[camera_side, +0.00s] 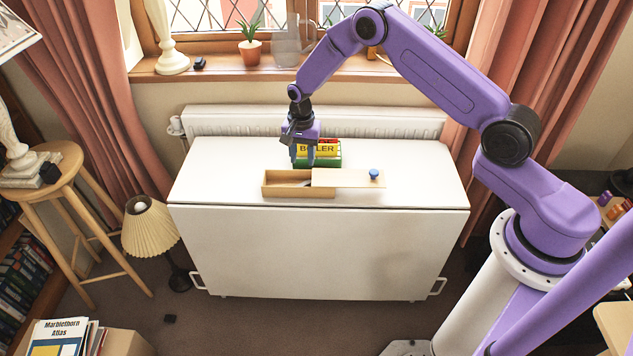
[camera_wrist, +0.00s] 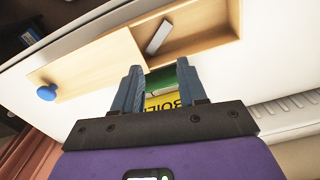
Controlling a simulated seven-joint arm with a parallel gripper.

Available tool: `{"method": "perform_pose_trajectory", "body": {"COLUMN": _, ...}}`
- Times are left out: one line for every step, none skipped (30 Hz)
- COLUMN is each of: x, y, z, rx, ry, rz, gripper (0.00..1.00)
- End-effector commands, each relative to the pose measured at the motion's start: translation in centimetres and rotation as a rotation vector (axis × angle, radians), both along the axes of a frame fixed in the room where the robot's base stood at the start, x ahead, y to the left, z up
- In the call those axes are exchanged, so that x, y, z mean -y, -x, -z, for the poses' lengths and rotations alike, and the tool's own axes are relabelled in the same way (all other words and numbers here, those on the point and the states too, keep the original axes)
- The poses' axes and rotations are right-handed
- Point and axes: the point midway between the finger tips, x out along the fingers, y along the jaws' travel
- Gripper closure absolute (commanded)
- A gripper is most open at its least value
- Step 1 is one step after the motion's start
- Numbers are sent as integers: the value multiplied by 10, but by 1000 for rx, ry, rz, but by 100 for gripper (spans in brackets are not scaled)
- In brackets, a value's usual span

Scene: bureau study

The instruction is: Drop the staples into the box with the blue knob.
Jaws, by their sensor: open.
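The light wooden box (camera_side: 300,195) stands on the white cabinet top, its left part uncovered. Its pale sliding lid (camera_side: 345,178), with a blue knob (camera_side: 374,174), is slid to the right and covers the right part. In the wrist view, the box (camera_wrist: 205,28) is open beside the lid (camera_wrist: 100,62) and the blue knob (camera_wrist: 46,92). The grey strip of staples (camera_wrist: 158,37) lies inside the open part, near the lid's edge. My gripper (camera_side: 302,162) is open, pointing down just behind the box; its two fingers (camera_wrist: 160,67) are apart with no staples between them.
A green and yellow box lettered "BOILER" (camera_side: 325,151) stands behind the wooden box, close to my gripper; it shows between my fingers in the wrist view (camera_wrist: 178,100). A radiator (camera_side: 380,123) runs along the back. The cabinet top (camera_side: 215,170) is clear at both sides.

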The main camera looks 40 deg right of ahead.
Motion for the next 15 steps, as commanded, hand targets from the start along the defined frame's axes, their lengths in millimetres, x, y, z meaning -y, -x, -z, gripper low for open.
{"method": "perform_pose_trajectory", "body": {"x": 0, "y": -1, "z": -12, "rx": 5, "ry": -1, "rz": 0, "gripper": 58}}
{"method": "perform_pose_trajectory", "body": {"x": 0, "y": -1, "z": -18, "rx": 4, "ry": -1, "rz": 0, "gripper": 58}}
{"method": "perform_pose_trajectory", "body": {"x": 0, "y": -1, "z": -27, "rx": 4, "ry": -1, "rz": 0, "gripper": 58}}
{"method": "perform_pose_trajectory", "body": {"x": 0, "y": -1, "z": -33, "rx": 5, "ry": -1, "rz": 0, "gripper": 58}}
{"method": "perform_pose_trajectory", "body": {"x": 0, "y": -1, "z": -40, "rx": 4, "ry": -1, "rz": 0, "gripper": 58}}
{"method": "perform_pose_trajectory", "body": {"x": -1, "y": -1, "z": -48, "rx": 6, "ry": 0, "rz": 0, "gripper": 58}}
{"method": "perform_pose_trajectory", "body": {"x": 0, "y": -1, "z": -54, "rx": 6, "ry": 0, "rz": 0, "gripper": 58}}
{"method": "perform_pose_trajectory", "body": {"x": 0, "y": -1, "z": -61, "rx": 6, "ry": 0, "rz": 0, "gripper": 58}}
{"method": "perform_pose_trajectory", "body": {"x": 0, "y": -1, "z": -69, "rx": 6, "ry": 0, "rz": 1, "gripper": 58}}
{"method": "perform_pose_trajectory", "body": {"x": 0, "y": -1, "z": -76, "rx": 4, "ry": -1, "rz": 1, "gripper": 58}}
{"method": "perform_pose_trajectory", "body": {"x": 0, "y": -1, "z": -82, "rx": 4, "ry": -1, "rz": 1, "gripper": 58}}
{"method": "perform_pose_trajectory", "body": {"x": 0, "y": -1, "z": -90, "rx": 4, "ry": -1, "rz": 1, "gripper": 58}}
{"method": "perform_pose_trajectory", "body": {"x": 0, "y": -1, "z": -95, "rx": 4, "ry": -1, "rz": 0, "gripper": 58}}
{"method": "perform_pose_trajectory", "body": {"x": 0, "y": -1, "z": -101, "rx": 4, "ry": -1, "rz": 0, "gripper": 58}}
{"method": "perform_pose_trajectory", "body": {"x": 0, "y": 0, "z": -107, "rx": 4, "ry": 0, "rz": 0, "gripper": 58}}
